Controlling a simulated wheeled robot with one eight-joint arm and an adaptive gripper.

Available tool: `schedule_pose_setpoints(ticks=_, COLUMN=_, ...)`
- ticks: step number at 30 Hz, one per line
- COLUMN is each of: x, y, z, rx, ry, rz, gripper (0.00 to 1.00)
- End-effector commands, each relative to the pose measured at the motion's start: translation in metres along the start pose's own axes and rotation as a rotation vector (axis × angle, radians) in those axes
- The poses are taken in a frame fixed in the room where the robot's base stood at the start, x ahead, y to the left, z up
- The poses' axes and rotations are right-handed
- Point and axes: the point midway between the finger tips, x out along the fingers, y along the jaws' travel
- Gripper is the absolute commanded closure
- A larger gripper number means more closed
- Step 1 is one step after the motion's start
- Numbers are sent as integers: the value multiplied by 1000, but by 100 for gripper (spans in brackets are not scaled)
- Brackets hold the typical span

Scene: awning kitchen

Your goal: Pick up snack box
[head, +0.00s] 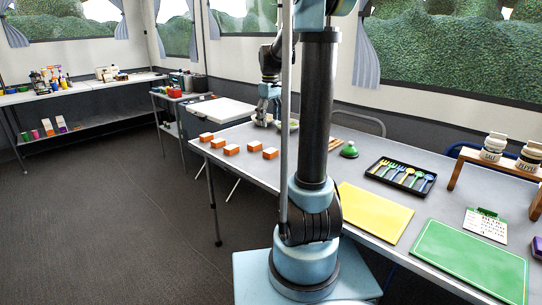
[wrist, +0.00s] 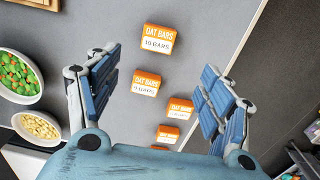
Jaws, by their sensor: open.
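Several orange-and-white snack boxes (head: 232,149) lie apart on the grey table, toward its far left end. In the wrist view they read "OAT BARS". One box (wrist: 157,38) is at the top, another (wrist: 146,82) is below it, and a third (wrist: 181,108) is lower right. More boxes sit lower down, the lowest partly hidden by my gripper's body. My gripper (wrist: 160,62) is open and empty above the table, its blue-padded fingers spread on either side of the boxes. In the head view my gripper (head: 265,115) is above the table behind the boxes, partly behind my arm.
In the wrist view, a bowl of green and orange pieces (wrist: 17,76) and a bowl of nuts (wrist: 37,128) stand at left. The table edge runs along the right. A yellow board (head: 374,213), green board (head: 470,258) and utensil tray (head: 400,176) lie nearer on the table.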

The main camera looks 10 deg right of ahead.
Motion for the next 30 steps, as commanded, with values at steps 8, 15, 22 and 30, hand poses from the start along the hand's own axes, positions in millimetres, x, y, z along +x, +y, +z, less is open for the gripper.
schedule_pose_setpoints(ticks=8, x=46, y=0, z=0, rx=1, ry=0, rz=0, gripper=27)
schedule_pose_setpoints(ticks=15, x=80, y=1, z=0, rx=1, ry=0, rz=0, gripper=27)
schedule_pose_setpoints(ticks=22, x=93, y=1, z=0, rx=2, ry=0, rz=0, gripper=27)
schedule_pose_setpoints(ticks=30, x=121, y=6, z=-1, rx=2, ry=0, rz=0, gripper=27)
